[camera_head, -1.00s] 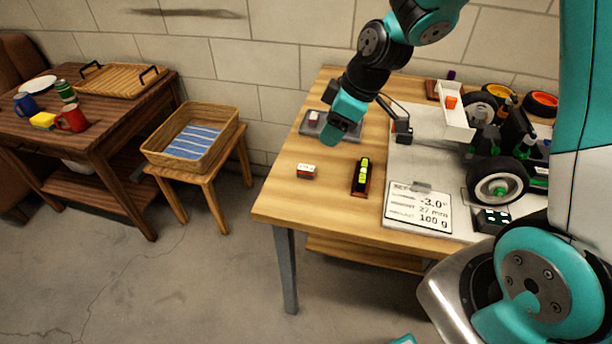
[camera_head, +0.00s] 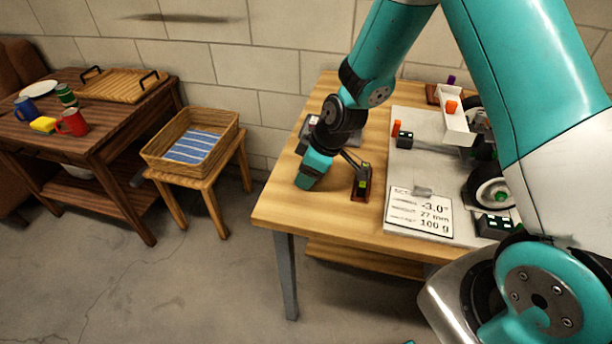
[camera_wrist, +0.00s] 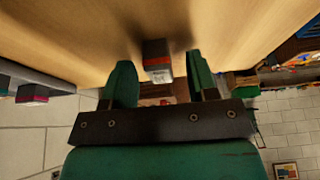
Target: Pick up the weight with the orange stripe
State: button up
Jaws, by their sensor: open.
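A small block-shaped weight (camera_wrist: 157,62) with a dark end, a red-orange stripe and a pale face shows in the wrist view, at the wooden table surface. My gripper (camera_wrist: 160,77) is open, with one teal finger on each side of the weight's line. The weight lies between or just beyond the fingertips; contact is not visible. In the head view my gripper (camera_head: 308,172) is low over the table's left front part and hides this weight. Another weight (camera_wrist: 33,94) with a pink-magenta stripe sits on a grey base at the left of the wrist view.
A dark level-like holder with yellow-green parts (camera_head: 361,183) stands close right of my gripper. A basket (camera_head: 190,139) stands on a stool leftward.

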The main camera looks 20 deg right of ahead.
grip_shut()
jog(key=shift+r, duration=0.1)
